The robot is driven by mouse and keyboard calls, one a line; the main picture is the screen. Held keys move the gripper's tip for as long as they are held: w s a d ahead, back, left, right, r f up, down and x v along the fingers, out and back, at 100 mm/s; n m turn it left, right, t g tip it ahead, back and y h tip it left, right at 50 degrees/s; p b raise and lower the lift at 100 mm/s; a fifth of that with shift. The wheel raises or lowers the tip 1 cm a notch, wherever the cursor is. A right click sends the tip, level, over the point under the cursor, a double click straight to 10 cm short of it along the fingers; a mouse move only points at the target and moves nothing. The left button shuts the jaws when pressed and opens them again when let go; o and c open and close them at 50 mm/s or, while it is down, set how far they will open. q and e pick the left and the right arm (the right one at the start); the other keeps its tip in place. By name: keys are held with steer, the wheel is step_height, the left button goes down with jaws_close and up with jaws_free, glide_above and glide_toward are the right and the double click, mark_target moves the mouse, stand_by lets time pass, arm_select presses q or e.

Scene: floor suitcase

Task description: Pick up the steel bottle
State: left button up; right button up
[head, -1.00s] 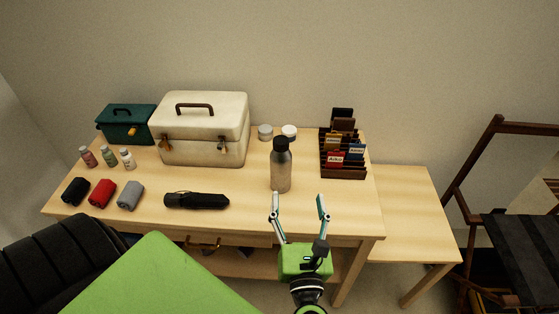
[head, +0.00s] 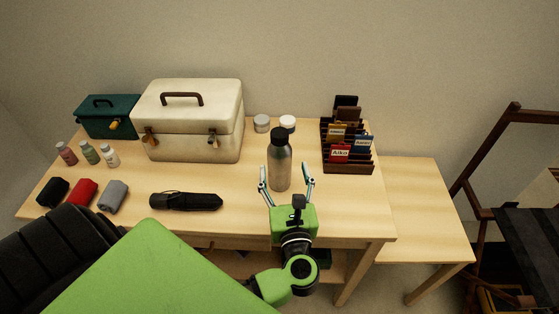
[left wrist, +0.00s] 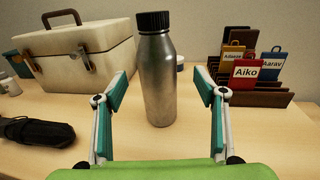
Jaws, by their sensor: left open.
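The steel bottle (head: 280,165) stands upright on the wooden table, grey with a black cap. My left gripper (head: 286,179) is open in front of it, its two fingers spread to either side of the bottle's lower part. In the left wrist view the bottle (left wrist: 157,80) stands just beyond and between the open fingertips of my gripper (left wrist: 160,92), with a gap on each side. The bottle is not held. My right gripper is not in view.
A cream case (head: 195,130) stands left of the bottle and a dark rack with tags (head: 347,160) right of it. Two small jars (head: 262,124) sit behind. A black umbrella (head: 186,201) lies front left. A lower table (head: 420,205) adjoins on the right.

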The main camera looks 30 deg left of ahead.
mark_target(281, 163)
arm_select(q)
steer(key=shift+x, duration=0.8)
steer(key=shift+w+a+r, duration=0.1)
steer(key=shift+w+a, duration=0.1)
steer(key=shift+a, duration=0.05)
steer(key=p+x, duration=0.1)
steer(key=x, duration=0.2)
steer(key=shift+w+a+p, duration=0.1)
steer(key=shift+a+p, duration=0.25)
steer(key=shift+p, duration=0.05)
steer(key=shift+w+a, duration=0.25)
steer(key=shift+w, duration=0.1)
steer(key=c, duration=1.1)
steer(key=shift+c, duration=1.4)
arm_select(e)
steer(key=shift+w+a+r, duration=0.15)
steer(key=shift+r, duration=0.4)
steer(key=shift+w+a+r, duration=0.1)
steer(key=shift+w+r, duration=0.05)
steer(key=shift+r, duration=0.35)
